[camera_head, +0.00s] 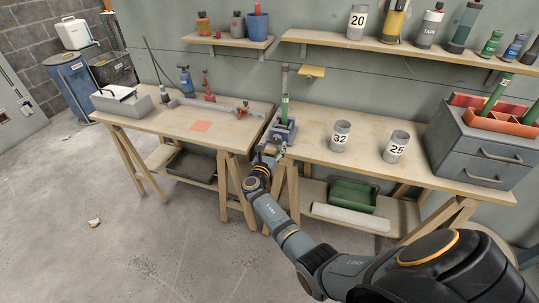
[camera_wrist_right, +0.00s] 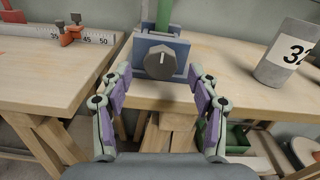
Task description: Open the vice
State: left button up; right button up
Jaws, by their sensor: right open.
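The blue-grey vice (camera_head: 286,131) stands at the front left corner of the right-hand workbench. It also shows in the right wrist view (camera_wrist_right: 182,48), with a dark faceted knob (camera_wrist_right: 166,65) on its front face. A green tube (camera_head: 285,108) stands upright in the vice; its lower part shows in the wrist view (camera_wrist_right: 163,14). My right gripper (camera_head: 270,149) is in front of the vice. In the wrist view my right gripper (camera_wrist_right: 163,78) is open, its two fingers to either side of the knob, apart from it. My left gripper is not in view.
Grey cups marked 32 (camera_head: 341,136) and 25 (camera_head: 396,147) stand right of the vice. A grey drawer cabinet (camera_head: 478,150) is at the right. The left bench (camera_head: 160,122) holds a measuring rail (camera_head: 215,106) with red stops. Shelves hang above. The left floor is mostly clear.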

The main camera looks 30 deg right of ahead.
jog(key=v, duration=1)
jog(key=s+a+f+m+g+y+p, duration=0.1)
jog(key=s+f+m+g+y, duration=0.15)
jog(key=s+f, duration=0.6)
jog(key=s+a+f+m+g+y, duration=0.15)
jog(key=s+f+m+y, duration=0.25)
jog(key=f, duration=1)
jog(key=s+a+f+m+g+y+p, duration=0.15)
jog(key=s+f+m+y, duration=0.35)
jog(key=f, duration=0.6)
jog(key=s+f+m+g, duration=0.1)
jog(key=s+f+m, duration=0.2)
jog(key=s, duration=0.7)
jog(key=s+f+m+g+y+p, duration=0.1)
jog(key=s+f+m+g, duration=0.1)
jog(key=s+f+m, duration=0.2)
jog(key=s+f+m+g, duration=0.2)
jog(key=s+m, duration=0.6)
jog(key=s, duration=1)
notch_tip(320, 180, down, 2)
jog(key=shift+f+m, duration=0.1)
jog(key=shift+m, duration=0.25)
